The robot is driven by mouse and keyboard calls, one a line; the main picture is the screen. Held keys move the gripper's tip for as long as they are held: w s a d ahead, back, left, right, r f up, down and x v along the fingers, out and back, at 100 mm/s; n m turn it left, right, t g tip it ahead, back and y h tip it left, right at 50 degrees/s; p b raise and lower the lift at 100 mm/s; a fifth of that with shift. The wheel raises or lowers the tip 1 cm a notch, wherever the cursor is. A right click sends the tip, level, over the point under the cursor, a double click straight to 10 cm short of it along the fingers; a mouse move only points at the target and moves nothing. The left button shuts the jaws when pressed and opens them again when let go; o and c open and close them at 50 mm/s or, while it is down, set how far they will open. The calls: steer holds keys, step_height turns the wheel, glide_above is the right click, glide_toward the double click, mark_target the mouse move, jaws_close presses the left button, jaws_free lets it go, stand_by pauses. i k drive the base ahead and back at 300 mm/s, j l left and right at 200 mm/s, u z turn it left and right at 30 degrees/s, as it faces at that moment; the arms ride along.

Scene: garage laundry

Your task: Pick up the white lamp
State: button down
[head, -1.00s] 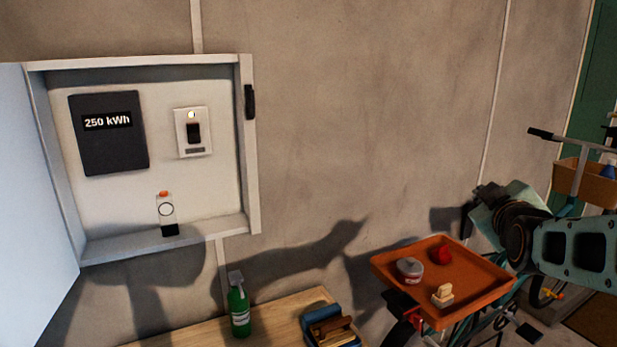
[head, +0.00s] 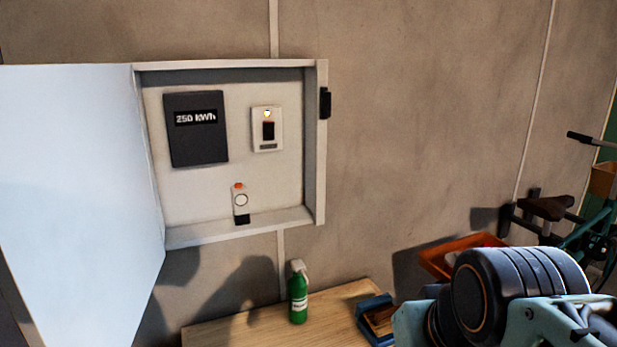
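A small white lamp (head: 240,201) with an orange top, a round face and a black base stands upright in the open wall cabinet (head: 238,235). It is on the cabinet's bottom ledge, below the switch and right of the meter's lower edge. Nothing touches it from the front. My arm shows at the lower right, well to the right of the cabinet and apart from the lamp. My gripper itself cannot be seen.
The cabinet door (head: 75,170) hangs open at left. A black meter (head: 196,128) and a white switch (head: 267,142) are inside. Below, a green spray bottle (head: 298,297) and a blue box (head: 375,318) stand on a wooden bench (head: 240,330). My arm partly hides an orange tray (head: 437,262).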

mark_target(240, 198)
steer(key=i+j+u, duration=0.1)
steer(key=u, duration=0.25)
steer(key=i+u, duration=0.2)
steer(key=u, duration=0.2)
